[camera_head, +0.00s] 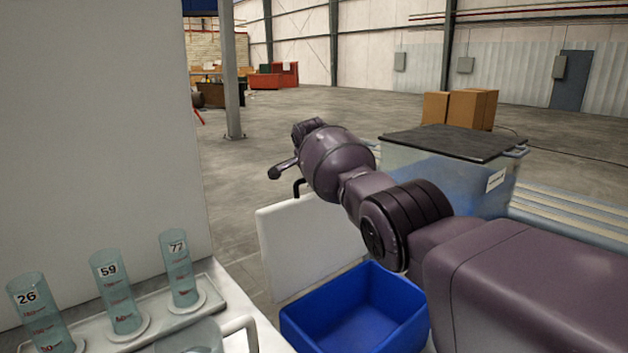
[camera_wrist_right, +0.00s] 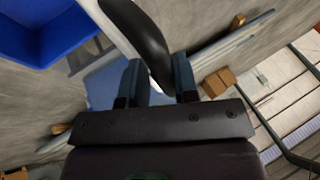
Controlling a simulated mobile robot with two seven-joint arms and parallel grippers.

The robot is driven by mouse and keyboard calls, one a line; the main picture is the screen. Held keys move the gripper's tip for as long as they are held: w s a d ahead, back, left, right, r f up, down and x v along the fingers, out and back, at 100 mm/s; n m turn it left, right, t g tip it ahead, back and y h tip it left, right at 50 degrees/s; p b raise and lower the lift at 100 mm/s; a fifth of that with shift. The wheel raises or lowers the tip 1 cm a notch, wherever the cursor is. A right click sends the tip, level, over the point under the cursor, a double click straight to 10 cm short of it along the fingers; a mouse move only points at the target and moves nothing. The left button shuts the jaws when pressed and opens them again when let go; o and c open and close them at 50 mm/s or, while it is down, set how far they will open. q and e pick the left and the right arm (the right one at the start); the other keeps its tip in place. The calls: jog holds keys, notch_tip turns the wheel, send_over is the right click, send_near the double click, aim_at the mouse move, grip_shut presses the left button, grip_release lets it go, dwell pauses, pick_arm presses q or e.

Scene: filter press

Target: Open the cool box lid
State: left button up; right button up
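The cool box (camera_head: 355,312) is the blue open-topped box at the bottom centre of the head view. Its blue inside shows, and it also appears at the upper left of the right wrist view (camera_wrist_right: 45,30). The white lid (camera_head: 312,240) stands steeply tilted beside the opening, raised off it. A black curved handle (camera_head: 299,187) is at the lid's top edge. In the right wrist view the handle (camera_wrist_right: 145,35) runs between the fingers of my right gripper (camera_wrist_right: 158,85), which looks shut on it. The gripper's fingertips are hidden in the head view. My left gripper is out of view.
A white bench at left holds a rack of numbered cylinders (camera_head: 120,295) beside a tall white panel (camera_head: 90,130). A clear tub with a black lid (camera_head: 455,145) stands behind my right arm. Cardboard boxes (camera_head: 465,108) are farther back. Open floor lies behind the lid.

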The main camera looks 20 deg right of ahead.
jog(key=shift+o, duration=1)
jog(key=shift+s+r, duration=0.1)
jog(key=shift+r, duration=0.15)
pick_arm(q)
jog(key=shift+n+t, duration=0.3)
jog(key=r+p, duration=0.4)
jog(key=p, duration=0.1)
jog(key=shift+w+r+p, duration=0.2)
jog(key=shift+p, duration=0.2)
pick_arm(e)
jog(key=v, duration=1)
jog(key=shift+s+a, duration=0.1)
